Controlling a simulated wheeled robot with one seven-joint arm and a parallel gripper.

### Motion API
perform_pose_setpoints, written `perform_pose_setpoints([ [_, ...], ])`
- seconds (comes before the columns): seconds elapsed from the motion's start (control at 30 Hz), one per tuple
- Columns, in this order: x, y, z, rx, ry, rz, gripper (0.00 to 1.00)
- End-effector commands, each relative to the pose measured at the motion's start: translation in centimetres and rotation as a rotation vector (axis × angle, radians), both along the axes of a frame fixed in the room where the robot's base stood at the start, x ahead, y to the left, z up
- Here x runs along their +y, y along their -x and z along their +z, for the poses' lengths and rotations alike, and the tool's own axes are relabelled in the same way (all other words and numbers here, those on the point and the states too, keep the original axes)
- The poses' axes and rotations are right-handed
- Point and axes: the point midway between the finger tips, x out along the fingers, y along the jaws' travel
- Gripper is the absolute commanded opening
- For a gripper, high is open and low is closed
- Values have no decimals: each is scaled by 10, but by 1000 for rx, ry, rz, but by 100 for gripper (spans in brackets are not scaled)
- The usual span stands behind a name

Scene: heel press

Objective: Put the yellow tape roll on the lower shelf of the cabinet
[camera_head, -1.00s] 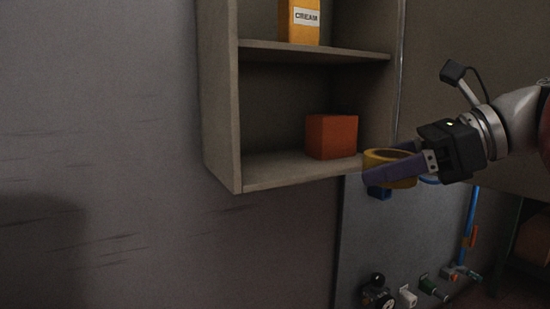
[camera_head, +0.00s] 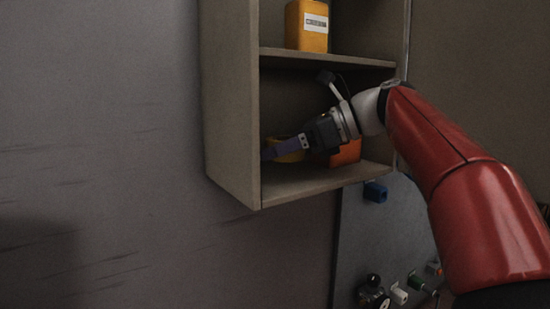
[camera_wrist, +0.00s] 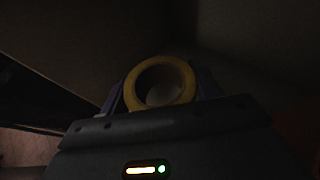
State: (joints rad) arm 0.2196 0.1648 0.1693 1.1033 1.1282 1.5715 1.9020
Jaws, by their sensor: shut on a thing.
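The yellow tape roll (camera_head: 291,156) is between the fingers of my gripper (camera_head: 284,149), inside the lower compartment of the cabinet (camera_head: 231,110). In the wrist view the yellow tape roll (camera_wrist: 133,97) sits between both fingers, its round hole facing the camera. My gripper is shut on it. The roll is above the left part of the lower shelf (camera_head: 300,187); I cannot tell whether it touches the shelf. My gripper hides part of the roll in the head view.
An orange-red box (camera_head: 347,153) stands on the lower shelf to the right, partly hidden behind my gripper. A yellow carton (camera_head: 307,27) stands on the upper shelf (camera_head: 330,57). A panel with a blue part (camera_head: 375,192) is below the cabinet. The shelf's front left is bare.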

Motion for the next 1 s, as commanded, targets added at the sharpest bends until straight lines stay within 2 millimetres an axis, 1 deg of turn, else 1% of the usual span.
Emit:
perform_pose_setpoints([
  [0.03,4,-5,1,-1,-1,1,37],
  [0.27,13,-18,1,1,-1,2,37],
  [0.4,12,-17,-27,3,-1,0,37],
  [0.5,12,-17,-36,-1,-1,-1,37],
  [0.73,12,-17,-35,-1,-1,-1,37],
  [0.9,12,-17,-40,0,-1,-1,37],
  [0.93,12,-17,-39,-1,-1,-1,67],
  [0.97,12,-17,-39,-1,-1,-1,71],
  [1.0,12,-17,-39,0,0,-1,73],
])
